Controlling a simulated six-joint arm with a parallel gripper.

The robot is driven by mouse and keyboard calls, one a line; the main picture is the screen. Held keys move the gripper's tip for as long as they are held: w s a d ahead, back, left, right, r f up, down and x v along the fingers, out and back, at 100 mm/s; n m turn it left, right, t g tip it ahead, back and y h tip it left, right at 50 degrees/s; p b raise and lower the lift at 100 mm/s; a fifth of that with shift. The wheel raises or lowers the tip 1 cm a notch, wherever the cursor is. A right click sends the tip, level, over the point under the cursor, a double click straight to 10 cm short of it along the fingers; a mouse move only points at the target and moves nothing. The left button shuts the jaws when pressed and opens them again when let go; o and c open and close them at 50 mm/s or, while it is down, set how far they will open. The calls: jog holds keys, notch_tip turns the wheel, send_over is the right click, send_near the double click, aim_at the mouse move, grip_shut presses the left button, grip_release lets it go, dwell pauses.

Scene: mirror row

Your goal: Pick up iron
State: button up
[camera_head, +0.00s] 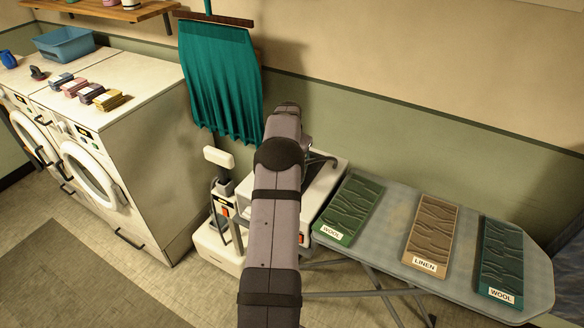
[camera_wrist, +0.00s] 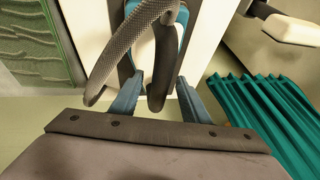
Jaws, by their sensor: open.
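The iron, with a dark, textured curved handle (camera_wrist: 165,62) and a blue body, shows in the wrist view just beyond my gripper (camera_wrist: 158,98). My gripper is open, with one blue-grey finger on each side of the handle's near part. Another part of the dark curve passes left of the left finger. I cannot tell whether the fingers touch it. The iron is over a white surface. In the head view my arm hides most of the iron and the gripper, above a white unit (camera_head: 324,188).
An ironing board (camera_head: 386,228) to the right holds a green wool panel (camera_head: 352,206), a tan linen panel (camera_head: 433,229) and a teal wool panel (camera_head: 502,257). A teal cloth (camera_head: 222,82) hangs behind. White washing machines (camera_head: 150,150) stand at left.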

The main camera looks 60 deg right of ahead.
grip_shut()
dwell(1.3)
jog(key=shift+d+r, duration=0.15)
jog(key=shift+r, duration=0.05)
